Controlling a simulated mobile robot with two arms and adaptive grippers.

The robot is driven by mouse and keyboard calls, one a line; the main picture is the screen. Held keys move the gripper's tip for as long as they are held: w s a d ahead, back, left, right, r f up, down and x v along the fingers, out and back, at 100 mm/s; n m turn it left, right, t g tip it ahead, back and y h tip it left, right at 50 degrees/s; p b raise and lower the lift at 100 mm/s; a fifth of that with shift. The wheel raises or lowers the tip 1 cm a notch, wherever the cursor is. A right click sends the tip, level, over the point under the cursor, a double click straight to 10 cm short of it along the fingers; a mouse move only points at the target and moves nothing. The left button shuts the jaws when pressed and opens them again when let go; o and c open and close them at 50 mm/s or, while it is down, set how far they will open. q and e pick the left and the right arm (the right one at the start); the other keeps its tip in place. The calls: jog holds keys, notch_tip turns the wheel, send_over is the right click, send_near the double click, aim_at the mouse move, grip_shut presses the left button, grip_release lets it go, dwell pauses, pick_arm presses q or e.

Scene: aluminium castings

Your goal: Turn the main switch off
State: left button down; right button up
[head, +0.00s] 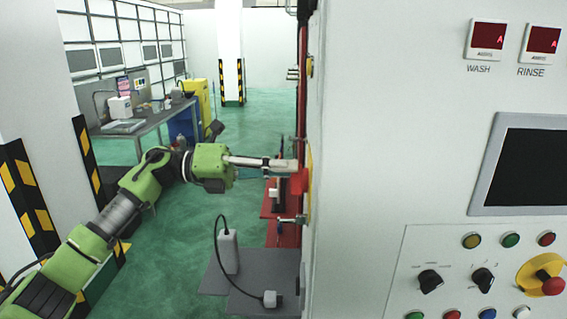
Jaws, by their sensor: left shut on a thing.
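The main switch shows as a red handle (299,181) on a yellow plate (309,172), on the side of the white cabinet and seen nearly edge-on. My left gripper (291,168) reaches it from the left, roughly level. Its fingers are shut on the red handle, and they hide part of it. The handle's exact angle is hard to tell from this side. My right gripper is not in view.
The white cabinet's front (400,130) fills the right, with a dark screen (525,168), several buttons and a red knob on a yellow base (543,277). A grey surface (246,297) with a white corded device (228,251) lies below my left arm. Green floor is open behind.

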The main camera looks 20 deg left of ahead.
pick_arm(q)
jog(key=shift+w+a+f+n+p, duration=0.1)
jog(key=shift+n+p, duration=0.1)
jog(key=shift+n, duration=0.35)
jog(key=shift+w+n+p, duration=0.1)
jog(key=shift+n+p, duration=0.05)
jog(key=shift+n, duration=0.4)
jog(key=c, duration=2.1)
grip_release()
jog(key=shift+f, duration=0.1)
jog(key=shift+c, duration=0.2)
jog(key=v, duration=1.2)
